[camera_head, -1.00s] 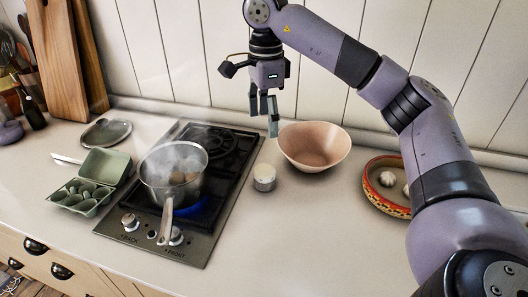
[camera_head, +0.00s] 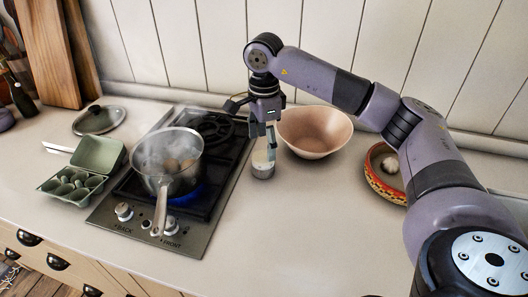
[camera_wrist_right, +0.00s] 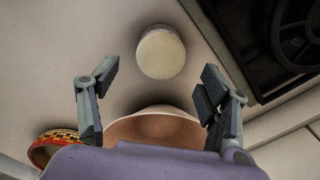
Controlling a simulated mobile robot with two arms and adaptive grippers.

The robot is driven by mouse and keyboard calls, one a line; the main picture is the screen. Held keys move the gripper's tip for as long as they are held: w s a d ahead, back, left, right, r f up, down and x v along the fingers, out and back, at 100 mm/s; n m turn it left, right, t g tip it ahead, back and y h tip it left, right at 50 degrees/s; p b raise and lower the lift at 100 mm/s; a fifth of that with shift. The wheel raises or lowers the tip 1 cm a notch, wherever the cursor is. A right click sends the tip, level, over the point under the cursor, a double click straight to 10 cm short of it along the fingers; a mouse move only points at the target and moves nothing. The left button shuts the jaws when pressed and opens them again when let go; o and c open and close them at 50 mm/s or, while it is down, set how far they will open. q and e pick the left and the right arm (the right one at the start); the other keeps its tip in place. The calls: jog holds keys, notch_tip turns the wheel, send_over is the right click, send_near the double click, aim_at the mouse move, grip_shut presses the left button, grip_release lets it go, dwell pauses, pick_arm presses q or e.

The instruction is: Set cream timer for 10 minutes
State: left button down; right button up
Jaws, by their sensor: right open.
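The cream timer (camera_head: 262,170) is a small round piece with a cream top and a grey base. It stands upright on the counter, right of the stove and in front of the pink bowl. My right gripper (camera_head: 267,150) points down just above and behind it, partly covering its top in the head view. In the right wrist view the timer (camera_wrist_right: 161,52) lies ahead of the open, empty fingers (camera_wrist_right: 152,98), near the middle between them and apart from both. Any markings on the timer are too small to read. My left gripper is not in view.
A steaming pot (camera_head: 167,160) with eggs sits on the stove (camera_head: 130,240) over a blue flame. The pink bowl (camera_head: 315,132) stands close behind the gripper. A patterned bowl (camera_head: 383,185), an egg carton (camera_head: 85,170) and a lid (camera_head: 99,119) are farther off. The front counter is clear.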

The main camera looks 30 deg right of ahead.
aim_at(264, 154)
jog(key=shift+f, duration=2.05)
jog(key=shift+c, duration=0.2)
